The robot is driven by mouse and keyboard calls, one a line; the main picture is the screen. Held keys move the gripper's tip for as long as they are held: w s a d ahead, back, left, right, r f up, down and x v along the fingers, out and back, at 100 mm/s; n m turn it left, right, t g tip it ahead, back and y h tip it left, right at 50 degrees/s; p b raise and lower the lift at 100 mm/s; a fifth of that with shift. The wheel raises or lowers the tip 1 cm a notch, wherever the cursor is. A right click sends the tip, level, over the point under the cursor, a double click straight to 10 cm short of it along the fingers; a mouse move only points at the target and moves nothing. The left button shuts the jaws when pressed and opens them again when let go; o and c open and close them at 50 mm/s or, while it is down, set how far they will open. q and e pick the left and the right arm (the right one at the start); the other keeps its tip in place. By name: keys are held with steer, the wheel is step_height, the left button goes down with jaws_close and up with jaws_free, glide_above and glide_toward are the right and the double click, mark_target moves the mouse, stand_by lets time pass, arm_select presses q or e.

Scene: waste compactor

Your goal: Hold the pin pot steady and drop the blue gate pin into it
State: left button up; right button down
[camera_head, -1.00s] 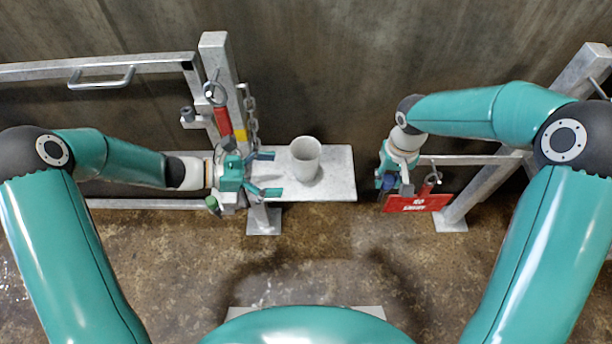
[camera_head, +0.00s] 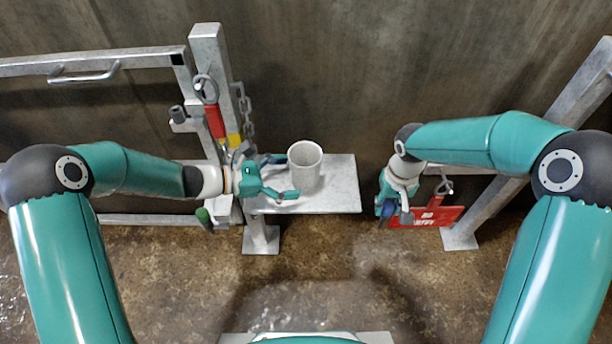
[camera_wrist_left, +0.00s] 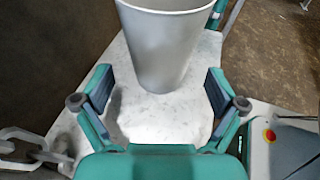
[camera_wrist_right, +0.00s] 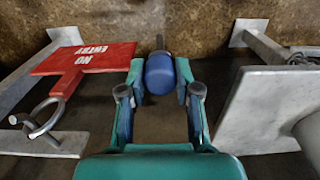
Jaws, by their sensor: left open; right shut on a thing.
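The pin pot (camera_head: 304,166) is a pale grey open cup standing upright on a light shelf (camera_head: 335,195). My left gripper (camera_head: 290,178) is open at the pot's left side, one finger toward its far side and one toward its near side. In the left wrist view the pot (camera_wrist_left: 165,50) stands ahead between the spread fingers, with gaps showing on both sides. My right gripper (camera_wrist_right: 160,90) is shut on the blue gate pin (camera_wrist_right: 160,75), whose dark shank points away. In the head view my right gripper (camera_head: 391,208) hangs right of the shelf, over lower ground.
A metal gate post (camera_head: 212,60) with a red-handled ring pin (camera_head: 214,120) and a chain (camera_head: 246,115) stands left of the shelf. A green-ended pin (camera_head: 204,217) hangs below. A red "no entry" sign (camera_wrist_right: 85,58) is beside my right gripper. Space between shelf and right gripper is clear.

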mark_target(301, 176)
arm_select(q)
steer(key=shift+b+x, duration=0.4)
steer(key=shift+x, duration=1.2)
arm_select(e)
steer(key=shift+f, duration=0.55)
